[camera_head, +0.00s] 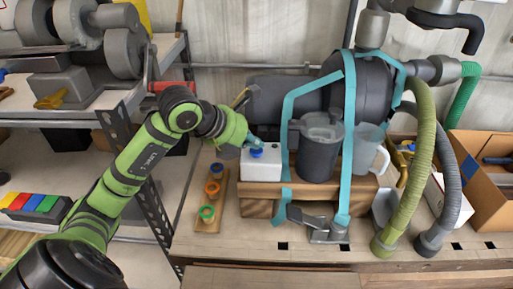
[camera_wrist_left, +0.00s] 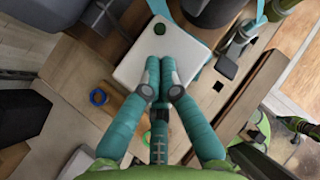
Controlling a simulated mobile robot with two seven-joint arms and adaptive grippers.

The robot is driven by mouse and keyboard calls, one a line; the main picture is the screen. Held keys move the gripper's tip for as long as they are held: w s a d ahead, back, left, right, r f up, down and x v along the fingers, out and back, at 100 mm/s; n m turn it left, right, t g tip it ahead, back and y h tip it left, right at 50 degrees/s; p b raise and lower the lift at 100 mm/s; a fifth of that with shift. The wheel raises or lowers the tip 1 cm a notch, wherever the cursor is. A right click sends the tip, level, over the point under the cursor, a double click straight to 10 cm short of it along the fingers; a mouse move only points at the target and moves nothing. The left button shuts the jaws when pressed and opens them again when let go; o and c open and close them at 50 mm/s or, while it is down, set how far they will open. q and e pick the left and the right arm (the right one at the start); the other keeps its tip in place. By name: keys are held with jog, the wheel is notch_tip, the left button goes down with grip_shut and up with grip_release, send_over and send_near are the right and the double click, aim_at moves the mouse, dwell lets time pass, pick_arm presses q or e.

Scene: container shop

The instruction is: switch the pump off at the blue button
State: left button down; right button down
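A white box (camera_head: 262,169) stands on a wooden block in front of the pump (camera_head: 370,95). A blue button (camera_head: 257,154) shows on the box in the head view, just below my left fingertips. A green button (camera_wrist_left: 160,29) shows on the box top in the wrist view, beyond the fingertips; no blue button shows there, and the fingers cover part of the top. My left gripper (camera_head: 254,142) is shut and empty, its fingers together over the box, also in the wrist view (camera_wrist_left: 160,72). I cannot tell whether it touches a button. My right gripper is not identifiable in either view.
A wooden board with blue, orange and green rings (camera_head: 212,188) lies left of the box. Teal straps (camera_head: 349,130) and a grey canister (camera_head: 320,148) stand close on its right. A metal shelf (camera_head: 118,122) is left; hoses (camera_head: 425,130) and a cardboard box (camera_head: 490,195) are right.

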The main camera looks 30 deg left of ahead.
aim_at(254, 151)
pick_arm(q)
jog(key=shift+r, duration=0.45)
jog(key=shift+r+p, duration=2.05)
jog(key=shift+r, duration=1)
